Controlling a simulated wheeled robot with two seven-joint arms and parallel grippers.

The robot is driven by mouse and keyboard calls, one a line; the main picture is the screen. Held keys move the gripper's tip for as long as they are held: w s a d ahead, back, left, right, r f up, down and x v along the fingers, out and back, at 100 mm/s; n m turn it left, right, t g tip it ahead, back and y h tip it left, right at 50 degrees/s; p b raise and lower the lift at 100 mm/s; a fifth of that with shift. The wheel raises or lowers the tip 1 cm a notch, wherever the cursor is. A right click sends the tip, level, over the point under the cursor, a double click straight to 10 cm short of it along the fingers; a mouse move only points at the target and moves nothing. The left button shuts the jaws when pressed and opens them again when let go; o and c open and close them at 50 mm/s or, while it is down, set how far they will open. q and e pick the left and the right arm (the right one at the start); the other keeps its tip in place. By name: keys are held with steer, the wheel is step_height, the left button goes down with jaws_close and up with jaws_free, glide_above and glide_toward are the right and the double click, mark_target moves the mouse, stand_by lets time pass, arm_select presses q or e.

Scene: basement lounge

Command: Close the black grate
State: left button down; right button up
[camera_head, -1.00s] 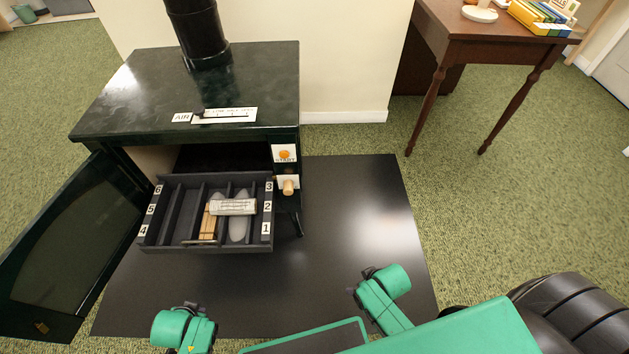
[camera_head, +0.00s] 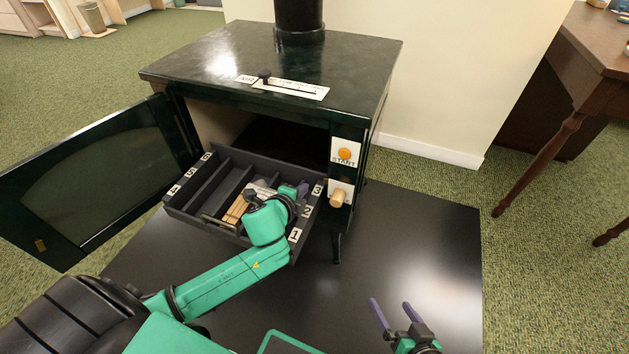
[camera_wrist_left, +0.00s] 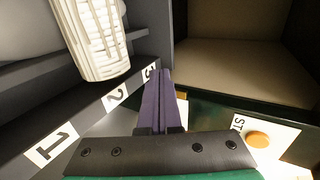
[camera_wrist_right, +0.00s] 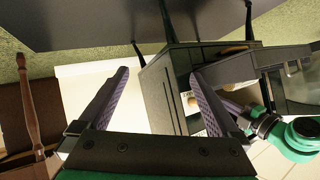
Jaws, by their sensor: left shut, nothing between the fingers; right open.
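The black grate (camera_head: 232,232), a dark tray with dividers and labels 1 to 6, is pulled out of the front of the dark green stove (camera_head: 330,85). Wood sticks (camera_head: 236,209) lie in it, with a pale bundle (camera_wrist_left: 95,38) partly hidden by my arm. My left gripper (camera_head: 301,190) is shut and empty at the grate's right wall, by label 3. In the left wrist view its fingers (camera_wrist_left: 160,73) point toward the stove opening; I cannot tell if they touch the wall. My right gripper (camera_head: 393,305) is open and empty, low over the black floor plate.
The stove door (camera_head: 95,185) stands open at the left. A START button (camera_head: 344,154) and a wooden knob (camera_head: 338,198) are on the stove front, right of the grate. The black floor plate (camera_head: 430,240) is clear at the right. A wooden table (camera_head: 590,60) stands far right.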

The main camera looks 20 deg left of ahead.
mark_target(315, 174)
arm_select(q)
steer(key=b+x, duration=0.1)
steer(key=x, duration=0.2)
steer(key=r+b+x, duration=0.1)
steer(key=x, duration=0.2)
steer(key=shift+w+a+f, duration=0.15)
steer(key=shift+w, duration=0.25)
steer(key=shift+w+b, duration=0.35)
steer(key=shift+w, duration=0.2)
arm_select(e)
steer(key=f, duration=0.1)
steer(key=a+t, duration=0.1)
steer(key=f, duration=0.1)
steer(key=shift+s+a+f+m+t+y, duration=0.25)
steer(key=shift+s+f+m+t+y, duration=0.05)
steer(key=shift+s+f+t+y, duration=0.1)
arm_select(q)
steer(key=shift+w, duration=0.1)
